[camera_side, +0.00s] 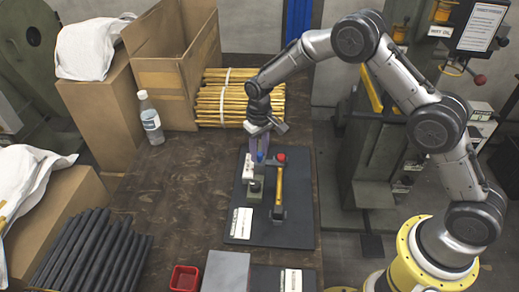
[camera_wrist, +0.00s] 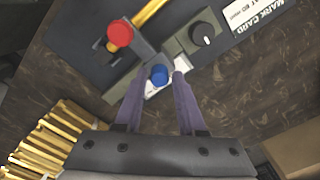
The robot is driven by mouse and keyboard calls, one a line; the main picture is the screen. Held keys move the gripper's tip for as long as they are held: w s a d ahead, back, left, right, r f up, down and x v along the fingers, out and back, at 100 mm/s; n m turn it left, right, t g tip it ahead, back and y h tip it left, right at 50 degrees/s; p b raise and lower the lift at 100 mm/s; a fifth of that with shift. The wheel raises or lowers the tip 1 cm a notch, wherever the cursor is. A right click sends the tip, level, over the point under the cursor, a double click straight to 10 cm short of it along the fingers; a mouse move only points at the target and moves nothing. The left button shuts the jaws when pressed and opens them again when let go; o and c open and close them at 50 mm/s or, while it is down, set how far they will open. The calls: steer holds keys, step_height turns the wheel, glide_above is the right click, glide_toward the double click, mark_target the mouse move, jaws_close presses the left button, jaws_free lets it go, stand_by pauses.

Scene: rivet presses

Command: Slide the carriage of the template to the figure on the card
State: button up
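The template, a grey-green fixture (camera_wrist: 128,82), lies on a black board (camera_side: 298,225). A blue knob (camera_wrist: 159,74) stands at its end beside a white part; it also shows in the side view (camera_side: 260,157). I cannot tell for certain which part is the carriage. A red knob (camera_side: 281,158) sits at the end of a yellow bar (camera_side: 279,187). A black dial (camera_wrist: 202,33) is on the fixture. The white card (camera_wrist: 262,12) is labelled MARK CARD; its figure is not readable. My gripper (camera_wrist: 160,76) is open, its purple fingers on either side of the blue knob, with gaps visible.
Yellow rods (camera_side: 240,98) lie bundled behind the board, near a bottle (camera_side: 151,120) and cardboard boxes (camera_side: 168,65). Black rods (camera_side: 92,250), a red bin (camera_side: 184,279) and a grey block (camera_side: 226,271) are in front. The brown tabletop (camera_side: 185,190) left of the board is clear.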

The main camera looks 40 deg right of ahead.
steer(key=shift+o, duration=1.1)
steer(key=shift+r, duration=0.1)
step_height(320, 180, up, 14)
steer(key=shift+f, duration=0.2)
